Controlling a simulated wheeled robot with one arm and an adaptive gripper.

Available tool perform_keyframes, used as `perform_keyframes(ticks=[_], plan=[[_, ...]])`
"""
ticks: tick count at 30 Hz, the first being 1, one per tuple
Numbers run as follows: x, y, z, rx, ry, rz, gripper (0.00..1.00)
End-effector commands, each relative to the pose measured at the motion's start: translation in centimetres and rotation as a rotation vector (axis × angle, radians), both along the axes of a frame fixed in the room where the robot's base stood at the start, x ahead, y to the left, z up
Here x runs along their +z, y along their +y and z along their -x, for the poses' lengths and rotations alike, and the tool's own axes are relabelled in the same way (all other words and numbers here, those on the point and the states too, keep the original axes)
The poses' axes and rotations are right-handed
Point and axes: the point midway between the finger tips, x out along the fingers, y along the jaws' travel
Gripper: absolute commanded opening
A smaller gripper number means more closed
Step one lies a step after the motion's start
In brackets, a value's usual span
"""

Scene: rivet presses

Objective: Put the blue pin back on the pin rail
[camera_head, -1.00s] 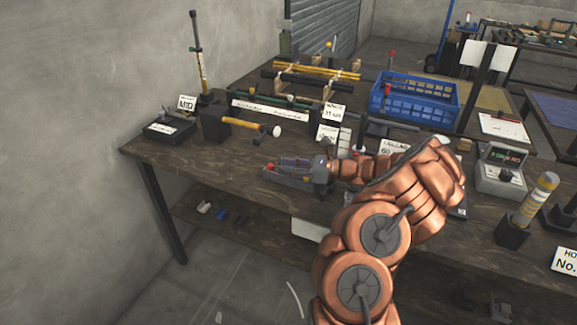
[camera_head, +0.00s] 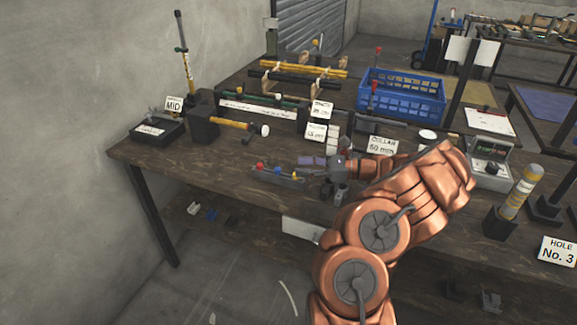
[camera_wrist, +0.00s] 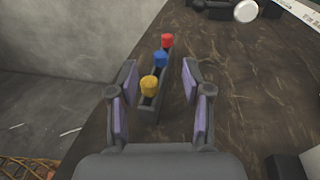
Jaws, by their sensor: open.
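The grey pin rail (camera_head: 277,178) lies on the workbench near its front edge, and it also shows in the wrist view (camera_wrist: 149,116). The blue pin (camera_wrist: 160,60) stands in line on it, between the red pin (camera_wrist: 167,41) and the yellow pin (camera_wrist: 149,85). In the head view the blue cap (camera_head: 279,171) is small. My gripper (camera_wrist: 158,72) is open. Its purple-padded fingers lie to either side of the pin row in the wrist view, with nothing held. In the head view my gripper (camera_head: 311,161) is just right of and behind the rail.
A COLLAR sign (camera_head: 382,146) and a blue crate (camera_head: 402,98) stand farther back. The bench's front-left edge is close to the rail; bare wood lies left of it.

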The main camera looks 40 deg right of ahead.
Motion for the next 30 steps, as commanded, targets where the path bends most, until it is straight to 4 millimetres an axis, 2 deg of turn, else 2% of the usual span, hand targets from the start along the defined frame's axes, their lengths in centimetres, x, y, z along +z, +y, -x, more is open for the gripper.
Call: perform_keyframes(ticks=[3, 9, 30], plan=[[0.2, -1.4, 1.4, -0.001, 0.000, 0.001, 0.49], [0.3, -2.4, 2.5, 0.000, 0.000, 0.001, 0.49], [0.5, -2.4, 2.7, 0.006, -0.002, 0.002, 0.49]])
